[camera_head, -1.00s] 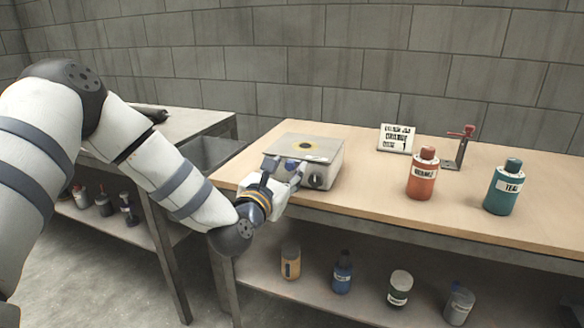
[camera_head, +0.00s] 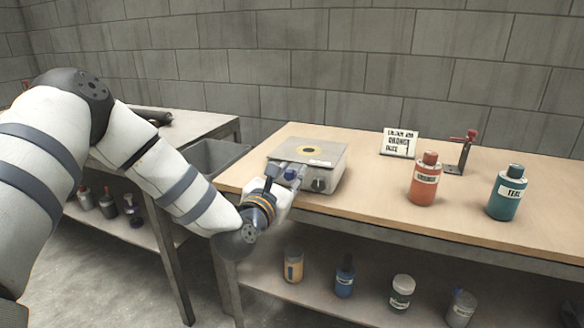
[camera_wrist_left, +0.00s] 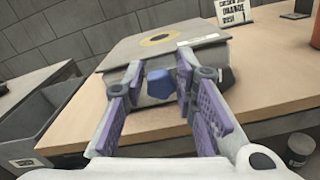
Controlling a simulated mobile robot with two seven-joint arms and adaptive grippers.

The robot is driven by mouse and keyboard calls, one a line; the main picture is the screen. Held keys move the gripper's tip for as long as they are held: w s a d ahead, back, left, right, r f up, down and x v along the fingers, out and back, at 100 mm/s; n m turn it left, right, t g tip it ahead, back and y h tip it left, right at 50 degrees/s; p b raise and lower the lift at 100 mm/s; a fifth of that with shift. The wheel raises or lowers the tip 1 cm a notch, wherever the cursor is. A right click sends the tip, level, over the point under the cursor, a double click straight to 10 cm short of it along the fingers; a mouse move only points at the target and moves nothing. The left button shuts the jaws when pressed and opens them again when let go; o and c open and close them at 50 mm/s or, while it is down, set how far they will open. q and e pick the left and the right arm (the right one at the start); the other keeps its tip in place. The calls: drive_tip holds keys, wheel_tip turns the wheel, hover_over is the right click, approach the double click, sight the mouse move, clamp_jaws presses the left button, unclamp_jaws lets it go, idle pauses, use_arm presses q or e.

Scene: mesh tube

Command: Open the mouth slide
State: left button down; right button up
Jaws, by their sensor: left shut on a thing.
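A grey metal box (camera_head: 328,160) stands near the table's left end. Its top has a yellow ring (camera_head: 321,150) around a round centre. I cannot tell how far the mouth slide is open. A blue knob (camera_head: 290,174) sticks out at the box's near left side, and it also shows in the left wrist view (camera_wrist_left: 160,85). My left gripper (camera_head: 287,172) is shut on this knob, with one purple-padded finger on each side in the left wrist view (camera_wrist_left: 158,78). My right gripper is not in view.
An orange bottle (camera_head: 425,182), a teal bottle (camera_head: 506,196), a printed card (camera_head: 399,143) and a red-topped stand (camera_head: 461,153) are on the table's right. A grey bin (camera_head: 217,156) sits left of the table. Several bottles stand on the lower shelf. The front middle of the tabletop is clear.

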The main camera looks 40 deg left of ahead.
use_arm(q)
drive_tip(key=shift+s, duration=0.25)
drive_tip(key=c, duration=1.5)
unclamp_jaws()
drive_tip(key=shift+d, duration=0.1)
drive_tip(key=shift+o, duration=0.2)
drive_tip(key=v, duration=1.2)
drive_tip(key=shift+f, duration=0.15)
